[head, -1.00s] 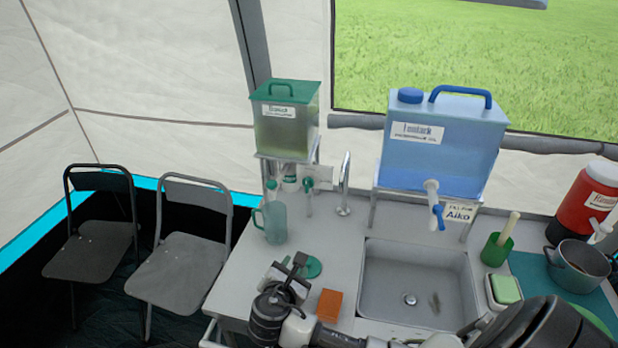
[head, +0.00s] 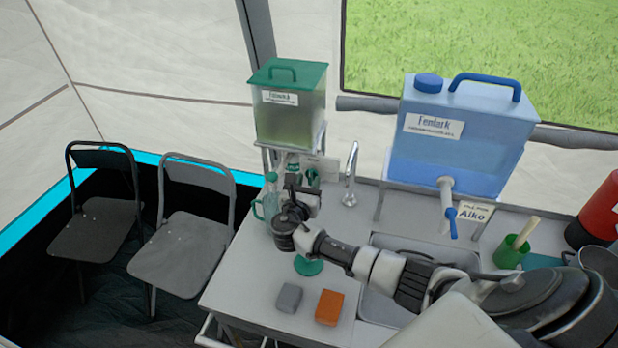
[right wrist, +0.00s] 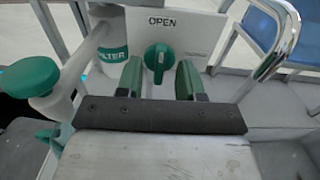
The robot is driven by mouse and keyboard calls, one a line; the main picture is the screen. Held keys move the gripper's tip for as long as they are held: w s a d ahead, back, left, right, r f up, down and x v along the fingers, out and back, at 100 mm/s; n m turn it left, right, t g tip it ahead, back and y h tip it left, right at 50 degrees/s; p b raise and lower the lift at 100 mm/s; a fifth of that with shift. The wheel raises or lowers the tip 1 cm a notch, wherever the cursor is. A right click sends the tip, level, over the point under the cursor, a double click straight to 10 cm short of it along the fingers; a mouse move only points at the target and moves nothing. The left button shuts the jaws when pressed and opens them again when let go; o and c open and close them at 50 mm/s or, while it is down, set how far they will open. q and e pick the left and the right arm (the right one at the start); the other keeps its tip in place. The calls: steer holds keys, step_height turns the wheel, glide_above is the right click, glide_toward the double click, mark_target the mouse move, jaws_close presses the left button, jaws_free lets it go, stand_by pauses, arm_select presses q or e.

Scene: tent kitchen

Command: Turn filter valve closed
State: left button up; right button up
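The green filter valve knob (right wrist: 158,58) sits on a white plate below the word OPEN in the right wrist view, its raised ridge roughly upright. A white filter cylinder (right wrist: 112,45) with a green FILTER label stands left of it. My right gripper (right wrist: 159,80) is open, one green-faced finger on each side of the knob in the picture; I cannot tell whether they touch it. In the head view my right gripper (head: 298,190) is below the green-lidded tank (head: 290,112), and partly hides the valve (head: 313,177). My left gripper is not in view.
A clear jug (head: 267,205) stands just left of my right gripper. A tap (head: 350,175) and a blue water container (head: 460,140) are to the right. A green disc (head: 309,266), a grey block (head: 289,298) and an orange block (head: 329,307) lie on the counter.

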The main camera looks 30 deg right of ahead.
steer(key=shift+w+d+r, duration=0.1)
steer(key=shift+w+d, duration=0.3)
jaws_close()
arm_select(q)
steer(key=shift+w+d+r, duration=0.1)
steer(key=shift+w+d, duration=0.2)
